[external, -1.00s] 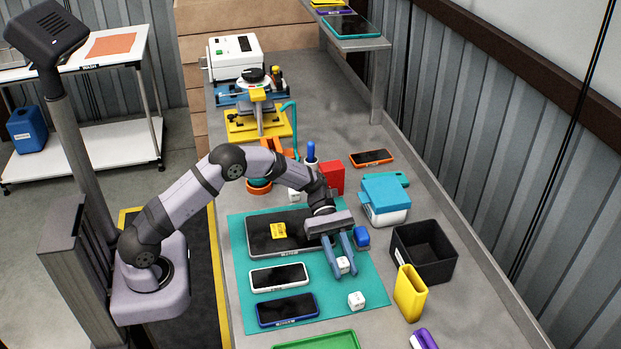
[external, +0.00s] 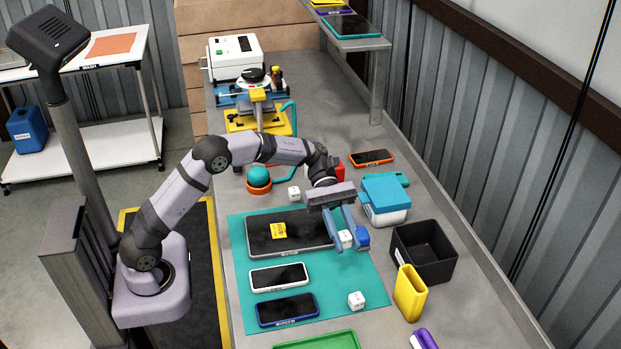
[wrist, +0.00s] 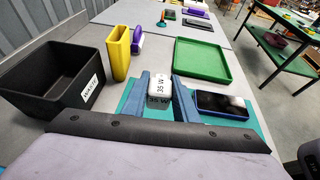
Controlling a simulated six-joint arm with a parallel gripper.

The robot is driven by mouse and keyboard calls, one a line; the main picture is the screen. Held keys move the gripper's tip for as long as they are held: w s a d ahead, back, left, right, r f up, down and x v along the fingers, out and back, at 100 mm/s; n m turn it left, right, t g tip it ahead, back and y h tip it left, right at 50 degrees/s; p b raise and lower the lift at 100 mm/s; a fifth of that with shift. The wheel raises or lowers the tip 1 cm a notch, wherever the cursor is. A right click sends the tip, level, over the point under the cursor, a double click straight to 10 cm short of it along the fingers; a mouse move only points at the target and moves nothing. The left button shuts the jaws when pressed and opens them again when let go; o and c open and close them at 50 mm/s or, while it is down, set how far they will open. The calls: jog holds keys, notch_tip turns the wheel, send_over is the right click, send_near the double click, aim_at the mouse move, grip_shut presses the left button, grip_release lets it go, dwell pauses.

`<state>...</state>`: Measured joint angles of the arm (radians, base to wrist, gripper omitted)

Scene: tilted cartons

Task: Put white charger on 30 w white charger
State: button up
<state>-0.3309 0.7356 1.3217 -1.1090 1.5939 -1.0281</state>
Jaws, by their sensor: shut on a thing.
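My gripper (external: 350,243) is shut on a white charger cube (external: 346,238), which sits between the two blue-grey fingers above the right part of the teal mat (external: 372,282). In the wrist view the held charger (wrist: 159,90) reads "35 W" on its visible faces. A second white charger cube (external: 356,300) lies on the mat near its front right corner. A third white cube (external: 294,194) stands behind the mat. I cannot read the labels of these two.
On the mat are a grey tablet (external: 270,243) with a yellow note, a white phone (external: 279,277) and a blue phone (external: 287,309). To the right stand a black bin (external: 424,262), a yellow holder (external: 410,294) and a blue-and-white box (external: 386,198). A green tray (wrist: 201,62) lies in front.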

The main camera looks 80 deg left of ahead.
jog(key=a+r+n+t+y, duration=0.1)
jog(key=a+r+n+t, duration=0.25)
jog(key=a, duration=1.15)
notch_tip(320, 180, up, 4)
jog(key=n+t+y, duration=0.4)
jog(key=n+t, duration=0.2)
send_over(296, 190)
jog(key=s+d, duration=0.2)
jog(key=d, duration=0.2)
jog(key=shift+w+a+f+n+t+y, duration=0.35)
jog(key=shift+a+f+n+y, duration=0.3)
jog(key=shift+f, duration=1.65)
jog(key=shift+w+a+f+n+t+y, duration=0.4)
jog(key=shift+a+f, duration=0.3)
jog(key=shift+f, duration=1.55)
jog(key=shift+w+a+f+n+t+y, duration=0.25)
jog(key=shift+a+f+n+y, duration=0.35)
jog(key=shift+f, duration=1.7)
jog(key=shift+a+f+b, duration=0.1)
jog(key=shift+f+b, duration=0.15)
jog(key=shift+b, duration=0.1)
jog(key=o, duration=1.1)
jog(key=shift+c, duration=0.2)
jog(key=shift+r, duration=0.15)
